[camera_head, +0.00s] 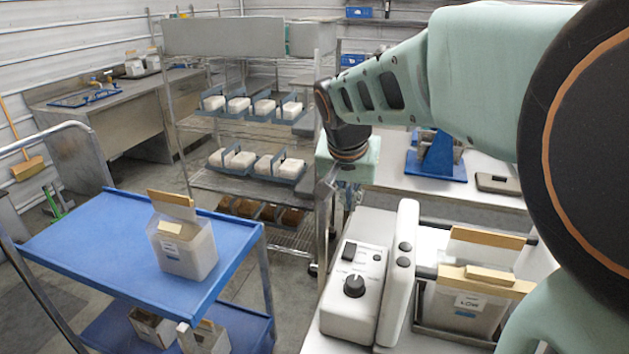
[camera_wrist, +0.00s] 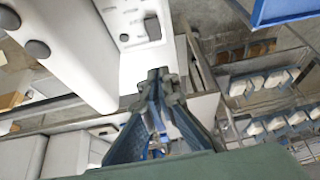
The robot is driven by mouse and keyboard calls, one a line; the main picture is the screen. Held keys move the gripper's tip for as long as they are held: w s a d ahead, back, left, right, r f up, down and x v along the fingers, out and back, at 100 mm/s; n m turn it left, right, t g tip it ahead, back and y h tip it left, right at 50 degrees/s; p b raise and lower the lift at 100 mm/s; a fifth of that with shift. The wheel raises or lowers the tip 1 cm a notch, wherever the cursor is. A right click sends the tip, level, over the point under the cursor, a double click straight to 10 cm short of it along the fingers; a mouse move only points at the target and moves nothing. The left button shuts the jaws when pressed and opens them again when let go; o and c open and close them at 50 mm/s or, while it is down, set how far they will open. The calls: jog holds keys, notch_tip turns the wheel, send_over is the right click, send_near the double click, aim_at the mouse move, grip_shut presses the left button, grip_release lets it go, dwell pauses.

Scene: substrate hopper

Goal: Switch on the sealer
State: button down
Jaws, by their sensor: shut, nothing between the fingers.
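The sealer is a white box (camera_head: 345,315) on the white bench, with a black rocker switch (camera_head: 349,250), a black knob (camera_head: 354,285) and a white upright arm (camera_head: 398,290) along its right side. In the wrist view, the sealer body (camera_wrist: 128,68) shows the black switch (camera_wrist: 152,27) just beyond the fingertips. My gripper (camera_head: 345,208) is behind the sealer's far end, partly hidden by the wrist. In the wrist view, my gripper (camera_wrist: 158,76) is shut and empty. It appears apart from the switch; the exact gap cannot be told.
A tub labelled LOW (camera_head: 466,302) stands in a dark frame right of the sealer. A blue stand (camera_head: 437,165) is on the bench behind. A blue cart (camera_head: 90,240) with a tub (camera_head: 184,250) stands left. A wire rack (camera_head: 240,132) holds several pale blocks.

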jog(key=shift+s+a+f, duration=0.1)
jog(key=shift+s+f, duration=0.2)
jog(key=shift+f, duration=0.3)
send_near(351, 247)
jog(key=x, duration=0.2)
jog(key=w+x, duration=0.1)
jog(key=x, duration=0.4)
jog(key=shift+w+r+p, duration=0.15)
jog(key=shift+r+p, duration=0.2)
jog(key=shift+p, duration=0.05)
jog(key=shift+d+g, duration=0.25)
jog(key=shift+g, duration=0.05)
